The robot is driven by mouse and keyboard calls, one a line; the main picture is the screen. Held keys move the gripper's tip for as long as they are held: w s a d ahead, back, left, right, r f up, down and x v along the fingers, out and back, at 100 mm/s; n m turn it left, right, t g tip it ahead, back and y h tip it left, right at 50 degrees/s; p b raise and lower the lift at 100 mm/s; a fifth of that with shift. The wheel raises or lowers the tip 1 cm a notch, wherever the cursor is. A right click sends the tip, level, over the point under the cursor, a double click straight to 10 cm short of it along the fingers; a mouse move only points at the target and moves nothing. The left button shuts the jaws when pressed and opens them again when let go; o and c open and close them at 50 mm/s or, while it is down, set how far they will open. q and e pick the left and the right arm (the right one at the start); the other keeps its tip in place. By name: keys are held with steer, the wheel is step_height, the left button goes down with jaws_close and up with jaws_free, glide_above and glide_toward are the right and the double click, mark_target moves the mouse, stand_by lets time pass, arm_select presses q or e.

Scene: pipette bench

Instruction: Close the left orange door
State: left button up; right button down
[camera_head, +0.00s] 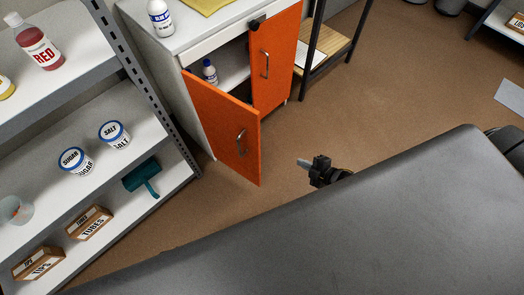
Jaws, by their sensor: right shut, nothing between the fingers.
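The left orange door (222,128) of the white cabinet (190,90) stands open, swung out toward me, with a metal handle (241,142) on its face. The right orange door (276,60) looks closed and has its own handle. Between them the cabinet's inside shows, with a bottle (209,71) on a shelf. My right gripper (304,163) is to the right of the open door's lower edge, apart from it, with its fingers shut and empty. My left gripper is not in the view.
A grey shelf unit (92,150) on the left holds bottles, tubs and boxes. A black-framed stand (331,45) is right of the cabinet. A large grey surface (330,235) fills the foreground.

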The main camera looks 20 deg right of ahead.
steer(key=s+a+r+n+y+b, duration=0.1)
steer(key=a+r+n+y+b, duration=0.2)
steer(key=a+r+n+y, duration=0.4)
steer(key=s+a+r+n+y+b, duration=0.1)
steer(key=a+r+n+y+b, duration=0.15)
steer(key=r+n, duration=0.4)
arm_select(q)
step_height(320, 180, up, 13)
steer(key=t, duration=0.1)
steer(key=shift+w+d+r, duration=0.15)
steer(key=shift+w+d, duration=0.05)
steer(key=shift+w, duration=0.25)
arm_select(e)
steer(key=w+a+r+m, duration=0.1)
steer(key=w+a+m, duration=0.1)
steer(key=w+a, duration=0.3)
steer(key=w, duration=0.3)
steer(key=shift+w+r+g, duration=0.3)
steer(key=shift+w+r, duration=0.05)
steer(key=shift+r, duration=0.05)
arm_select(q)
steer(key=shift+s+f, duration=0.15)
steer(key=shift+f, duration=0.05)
arm_select(e)
steer(key=shift+d+h, duration=0.1)
steer(key=shift+h, duration=0.15)
